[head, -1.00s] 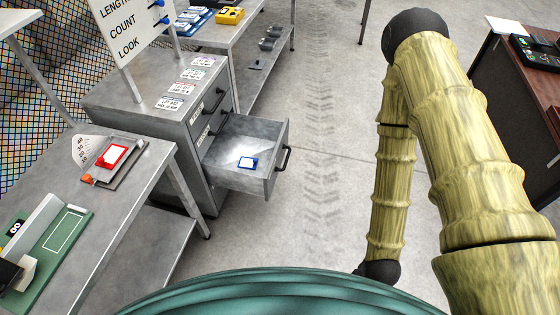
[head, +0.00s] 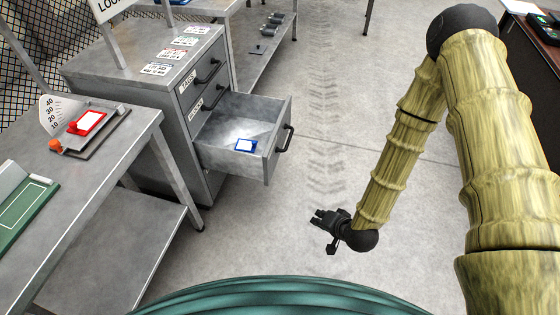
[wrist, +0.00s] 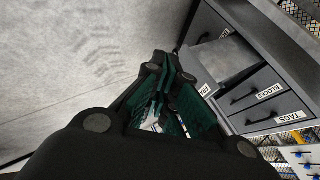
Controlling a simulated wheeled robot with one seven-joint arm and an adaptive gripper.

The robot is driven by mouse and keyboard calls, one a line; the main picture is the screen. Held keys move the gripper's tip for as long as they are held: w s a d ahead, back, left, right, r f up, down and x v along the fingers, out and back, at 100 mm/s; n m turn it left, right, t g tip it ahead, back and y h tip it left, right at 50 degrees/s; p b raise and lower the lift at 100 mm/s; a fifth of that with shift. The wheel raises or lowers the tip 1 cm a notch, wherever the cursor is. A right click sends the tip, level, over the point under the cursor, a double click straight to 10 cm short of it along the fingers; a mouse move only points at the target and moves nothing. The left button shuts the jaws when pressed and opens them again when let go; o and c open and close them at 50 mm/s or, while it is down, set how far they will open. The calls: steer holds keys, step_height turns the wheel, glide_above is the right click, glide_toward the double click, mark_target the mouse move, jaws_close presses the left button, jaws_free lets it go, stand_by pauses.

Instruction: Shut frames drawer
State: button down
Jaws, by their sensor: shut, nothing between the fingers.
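The open drawer (head: 268,158) is pulled well out of the grey cabinet (head: 145,95), below the drawers labelled TAGS and BLOCKS. It has a dark bar handle (head: 285,140) on its front and a blue-framed piece (head: 245,145) inside. In the wrist view the open drawer (wrist: 222,58) shows at upper right, partly hidden by my fingers. My gripper (head: 322,217) is shut and empty, low over the floor to the right of and nearer than the drawer front, apart from it. Its dark and green fingers (wrist: 163,62) fill the middle of the wrist view.
A metal table (head: 95,155) with a red-framed piece (head: 86,122) on a scale stand is at left. A shelved bench (head: 265,45) stands behind the cabinet. Clear concrete floor (head: 325,110) lies right of the drawer; a dark desk (head: 535,50) is at far right.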

steer(key=w+a+f+m+t+y+b, duration=0.1)
steer(key=w+a+t+b, duration=0.1)
steer(key=w+b, duration=0.25)
steer(key=w+a+f+m+t+y+b, duration=0.1)
steer(key=w+f+m+t+b, duration=0.1)
steer(key=w+b, duration=0.3)
steer(key=m+t+y+b, duration=0.2)
steer(key=m+t+b, duration=0.15)
steer(key=b, duration=0.65)
glide_toward(273, 142)
steer(key=w+f, duration=0.1)
steer(key=w, duration=0.3)
steer(key=shift+w+a+t+b, duration=0.15)
steer(key=shift+a+t+b, duration=0.15)
steer(key=shift+a, duration=0.75)
